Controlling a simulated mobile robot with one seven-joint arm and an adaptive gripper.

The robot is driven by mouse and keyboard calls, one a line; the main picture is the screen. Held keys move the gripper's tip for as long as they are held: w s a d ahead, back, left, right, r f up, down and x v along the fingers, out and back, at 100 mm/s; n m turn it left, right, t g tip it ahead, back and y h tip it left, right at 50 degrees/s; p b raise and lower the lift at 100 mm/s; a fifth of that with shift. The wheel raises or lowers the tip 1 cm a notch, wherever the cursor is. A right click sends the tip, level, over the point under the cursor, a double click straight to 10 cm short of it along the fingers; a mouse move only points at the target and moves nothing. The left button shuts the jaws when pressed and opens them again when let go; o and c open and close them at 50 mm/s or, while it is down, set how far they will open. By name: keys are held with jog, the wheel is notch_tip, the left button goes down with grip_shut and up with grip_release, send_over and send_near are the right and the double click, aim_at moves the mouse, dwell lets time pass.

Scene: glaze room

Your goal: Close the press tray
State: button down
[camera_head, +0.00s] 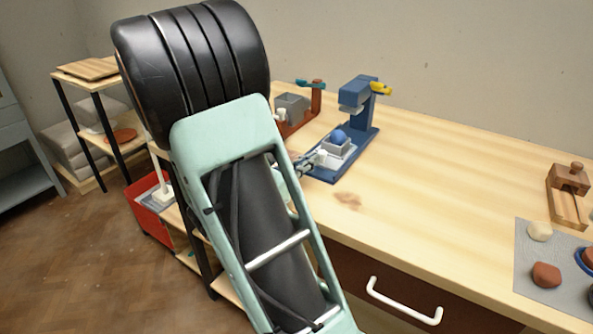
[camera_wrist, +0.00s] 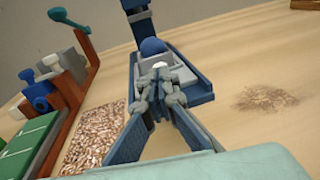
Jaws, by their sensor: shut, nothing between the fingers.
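A blue press (camera_head: 357,97) stands on the bench. Its small grey tray (camera_head: 340,149) with a blue ball (camera_head: 339,136) sits on the long blue base, forward of the upright column. A white knob (camera_head: 320,155) is on the tray's front side. My gripper (camera_head: 306,163) is shut and empty at the front of this tray. In the wrist view my gripper (camera_wrist: 158,72) points at the tray, with the blue ball (camera_wrist: 152,46) just beyond the fingertips. The fingers hide the tray's front, so I cannot tell whether they touch it.
A red-brown device (camera_head: 315,98) with a grey box (camera_head: 292,106) stands left of the press. It shows close at left in the wrist view (camera_wrist: 82,40), beside a speckled patch (camera_wrist: 98,135). A wooden block (camera_head: 570,178) and grey mat (camera_head: 532,260) lie right. The middle bench is clear.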

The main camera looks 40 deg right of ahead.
aim_at(321, 151)
jog(key=shift+w+d, duration=0.1)
jog(key=shift+d, duration=0.35)
jog(key=x, duration=0.4)
jog(key=shift+w+d, duration=0.2)
jog(key=shift+w, duration=0.25)
jog(key=shift+r, duration=0.1)
jog(key=shift+a, duration=0.15)
